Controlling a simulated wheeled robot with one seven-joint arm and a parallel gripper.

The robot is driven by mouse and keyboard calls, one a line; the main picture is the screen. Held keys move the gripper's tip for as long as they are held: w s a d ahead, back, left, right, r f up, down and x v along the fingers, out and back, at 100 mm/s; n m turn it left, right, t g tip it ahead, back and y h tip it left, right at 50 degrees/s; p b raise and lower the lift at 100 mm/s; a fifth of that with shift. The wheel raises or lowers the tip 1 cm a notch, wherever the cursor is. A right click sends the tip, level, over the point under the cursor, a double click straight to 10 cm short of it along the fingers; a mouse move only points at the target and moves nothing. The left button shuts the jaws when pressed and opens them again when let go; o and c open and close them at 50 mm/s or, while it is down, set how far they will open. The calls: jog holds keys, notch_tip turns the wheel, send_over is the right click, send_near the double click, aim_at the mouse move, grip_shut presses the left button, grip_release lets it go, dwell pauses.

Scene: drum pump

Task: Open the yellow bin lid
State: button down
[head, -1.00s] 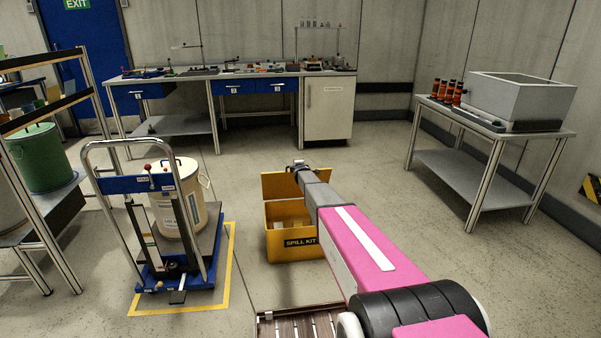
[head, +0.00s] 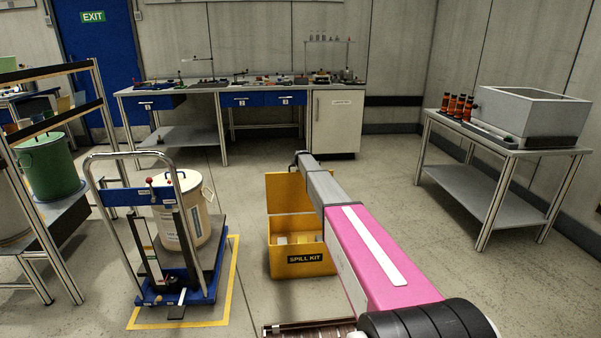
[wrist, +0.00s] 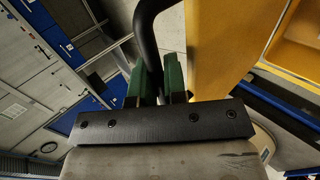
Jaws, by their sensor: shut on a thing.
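The yellow spill kit bin (head: 303,262) stands on the floor in the middle of the head view. Its yellow lid (head: 286,192) is raised upright at the back, and white contents show inside. My gripper (head: 300,160) is at the lid's top edge, partly hidden by my arm. In the wrist view, the green fingers of my gripper (wrist: 161,82) are shut on a black curved handle (wrist: 147,35). The yellow lid (wrist: 215,40) is right beside the fingers, and part of the bin's yellow rim (wrist: 295,55) shows at the right.
A blue trolley (head: 165,280) carrying a cream drum (head: 182,215) stands left of the bin. A green drum (head: 48,165) sits on a rack at the left. A workbench (head: 240,90) lines the back wall. A side table (head: 460,190) stands right. Floor between is clear.

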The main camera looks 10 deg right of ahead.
jog(key=w, duration=0.6)
jog(key=shift+f+g, duration=0.3)
jog(key=c, duration=1.2)
grip_release()
jog(key=v, duration=1)
jog(key=shift+s+r, duration=0.3)
